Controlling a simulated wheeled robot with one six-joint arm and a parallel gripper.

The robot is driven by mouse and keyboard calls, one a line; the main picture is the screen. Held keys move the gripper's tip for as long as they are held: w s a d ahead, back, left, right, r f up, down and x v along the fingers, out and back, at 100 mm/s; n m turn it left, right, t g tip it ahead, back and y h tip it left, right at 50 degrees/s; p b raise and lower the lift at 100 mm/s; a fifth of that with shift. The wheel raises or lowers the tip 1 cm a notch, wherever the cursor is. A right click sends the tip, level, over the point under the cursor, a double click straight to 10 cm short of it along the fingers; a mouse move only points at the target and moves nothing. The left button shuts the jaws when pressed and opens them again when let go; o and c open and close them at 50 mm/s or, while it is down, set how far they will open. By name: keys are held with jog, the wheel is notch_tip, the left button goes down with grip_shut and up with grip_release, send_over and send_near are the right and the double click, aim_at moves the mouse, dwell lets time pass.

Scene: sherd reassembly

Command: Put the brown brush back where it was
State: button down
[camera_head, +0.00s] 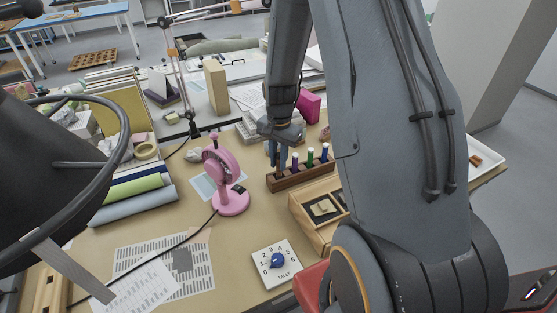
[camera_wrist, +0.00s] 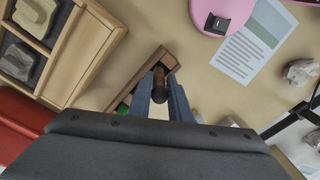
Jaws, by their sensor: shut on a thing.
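The brown brush (camera_wrist: 159,84) shows in the wrist view as a dark, round-ended handle between my fingertips. My gripper (camera_wrist: 161,92) is shut on it; in the head view my gripper (camera_head: 277,155) points down at the left end of a dark wooden rack (camera_head: 300,177). In the wrist view the rack (camera_wrist: 146,72) lies directly below the brush. Several brushes with coloured ends, such as a green one (camera_head: 310,157), stand upright in the rack to the right of my gripper. The brush's lower end is hidden, so I cannot tell whether it is in the rack.
A pink fan (camera_head: 222,170) stands left of the rack. A wooden box with compartments (camera_head: 318,212) lies in front of it. A tally board with a blue knob (camera_head: 276,262) is nearer. Bare table (camera_head: 235,238) lies between the fan and the tally board.

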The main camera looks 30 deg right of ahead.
jog(key=shift+f, duration=0.1)
jog(key=c, duration=1.6)
grip_release()
jog(key=shift+c, duration=0.2)
notch_tip(320, 180, up, 12)
jog(key=b, duration=0.3)
jog(key=shift+s, duration=0.1)
jog(key=s+a+n, duration=0.5)
jog(key=s, duration=0.2)
jog(key=s+a+n+t, duration=0.1)
jog(key=s+a+n, duration=0.4)
jog(key=s, duration=0.3)
jog(key=shift+s+a+n, duration=0.25)
jog(key=shift+s+n, duration=0.05)
jog(key=shift+n, duration=0.3)
